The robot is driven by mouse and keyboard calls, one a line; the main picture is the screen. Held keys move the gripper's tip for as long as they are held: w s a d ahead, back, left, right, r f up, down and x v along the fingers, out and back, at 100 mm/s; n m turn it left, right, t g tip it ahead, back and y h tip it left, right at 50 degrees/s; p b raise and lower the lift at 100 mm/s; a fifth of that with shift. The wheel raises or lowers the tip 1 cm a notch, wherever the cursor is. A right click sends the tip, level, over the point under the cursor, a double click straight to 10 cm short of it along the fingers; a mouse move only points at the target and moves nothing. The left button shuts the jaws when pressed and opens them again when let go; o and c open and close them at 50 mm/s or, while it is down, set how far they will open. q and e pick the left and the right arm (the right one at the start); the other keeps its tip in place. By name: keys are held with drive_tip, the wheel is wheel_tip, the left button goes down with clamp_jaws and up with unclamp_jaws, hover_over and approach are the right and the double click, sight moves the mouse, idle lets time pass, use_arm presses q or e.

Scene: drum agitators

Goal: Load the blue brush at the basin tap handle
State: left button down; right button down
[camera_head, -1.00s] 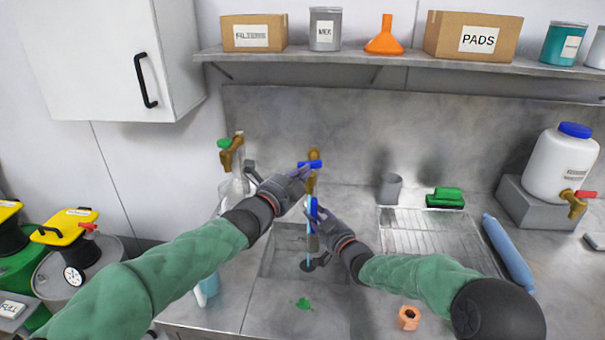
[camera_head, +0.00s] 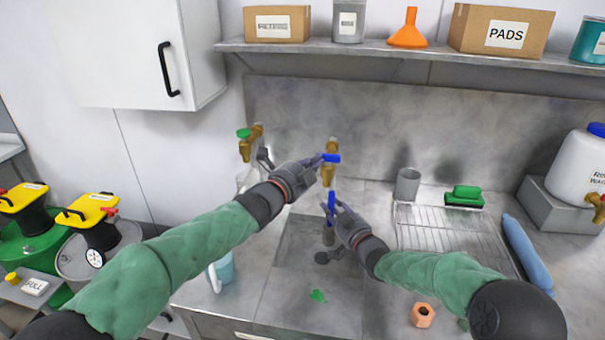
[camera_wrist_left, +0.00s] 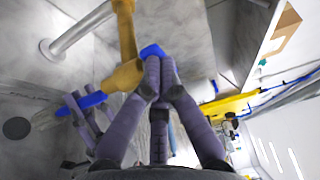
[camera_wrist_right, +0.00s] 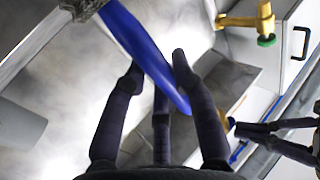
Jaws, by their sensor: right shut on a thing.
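The blue-handled basin tap (camera_head: 331,158) is brass with a blue lever, on the back wall above the basin. My left gripper (camera_head: 319,166) is at that lever; in the left wrist view its fingertips are together against the blue lever (camera_wrist_left: 152,52). My right gripper (camera_head: 336,208) is shut on the blue brush (camera_head: 331,199), below the tap. The brush also shows in the left wrist view (camera_wrist_left: 92,101) and, with its blue handle between the fingers, in the right wrist view (camera_wrist_right: 140,45). Its grey head (camera_wrist_right: 80,6) is partly out of frame there.
A green-handled tap (camera_head: 247,142) is at left. A wire rack (camera_head: 450,235), grey cup (camera_head: 407,184), green scrubber (camera_head: 465,196) and blue roll (camera_head: 527,255) are at right. An orange nut (camera_head: 423,314) lies in front.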

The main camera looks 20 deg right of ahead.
drive_tip(key=shift+w+f, duration=0.1)
drive_tip(key=shift+w, duration=0.05)
use_arm(q)
drive_tip(key=w+v, duration=0.1)
drive_tip(key=v, duration=1.1)
drive_tip(key=shift+a, duration=0.75)
use_arm(e)
drive_tip(key=shift+s, duration=0.2)
